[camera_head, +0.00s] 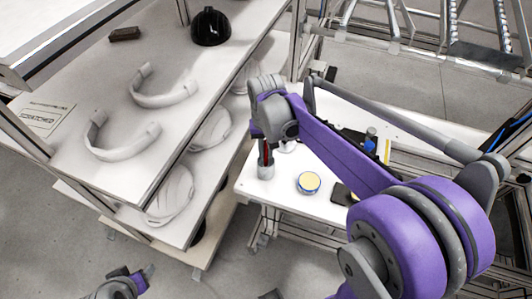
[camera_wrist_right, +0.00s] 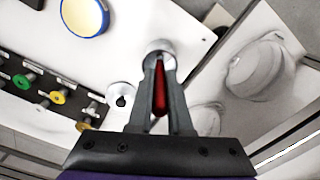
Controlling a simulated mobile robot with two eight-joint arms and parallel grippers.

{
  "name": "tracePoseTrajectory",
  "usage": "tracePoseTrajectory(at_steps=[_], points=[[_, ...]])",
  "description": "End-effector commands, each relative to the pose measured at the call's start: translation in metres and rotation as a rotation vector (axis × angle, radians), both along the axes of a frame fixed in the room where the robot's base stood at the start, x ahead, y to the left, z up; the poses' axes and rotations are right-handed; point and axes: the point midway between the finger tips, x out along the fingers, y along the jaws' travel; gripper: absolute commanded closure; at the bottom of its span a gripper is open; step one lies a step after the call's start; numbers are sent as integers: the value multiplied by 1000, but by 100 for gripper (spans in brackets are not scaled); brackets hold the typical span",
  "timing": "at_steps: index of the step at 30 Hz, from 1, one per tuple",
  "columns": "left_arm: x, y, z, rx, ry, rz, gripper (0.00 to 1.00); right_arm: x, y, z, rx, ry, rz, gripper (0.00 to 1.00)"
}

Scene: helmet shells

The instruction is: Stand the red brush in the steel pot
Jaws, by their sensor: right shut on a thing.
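The red brush (camera_wrist_right: 160,88) is upright between the fingers of my right gripper (camera_wrist_right: 160,62), which is shut on it. In the head view the red of the brush (camera_head: 267,148) shows directly above the steel pot (camera_head: 265,172), near the left edge of the white table. In the right wrist view the pot (camera_wrist_right: 159,46) shows just beyond the fingertips, lined up with the brush. The fingers hide the brush's lower end, so I cannot tell how far it is inside the pot. My left gripper (camera_head: 147,271) is at the bottom left, away from the table; its jaws are unclear.
A pale round piece with a dark hole (camera_wrist_right: 121,97) is close to the pot. Green and yellow knobs (camera_wrist_right: 58,97) line one side. A shelf rack (camera_head: 200,90) with white helmet shells stands left.

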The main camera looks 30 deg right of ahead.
Motion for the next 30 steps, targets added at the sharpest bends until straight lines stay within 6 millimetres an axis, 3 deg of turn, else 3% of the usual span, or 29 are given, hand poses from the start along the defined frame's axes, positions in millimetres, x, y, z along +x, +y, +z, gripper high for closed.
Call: tracePoseTrajectory(at_steps=[3, 15, 16, 20, 30], points=[[0, 0, -1, 0, 1, 0, 42, 0, 0, -12, 0, 0, 0, 100], [-2, 0, -5, 0, 3, 0, 42, 0, 0, -17, 0, 1, 0, 100], [-1, 0, -5, 0, 3, 0, 42, 0, 0, -17, 0, 0, 0, 79], [-1, 0, -4, 0, 2, 0, 42, 0, 0, -16, 0, 0, 0, 56], [-1, 0, -2, 0, 1, 0, 42, 0, 0, -13, 0, 0, 0, 53]])
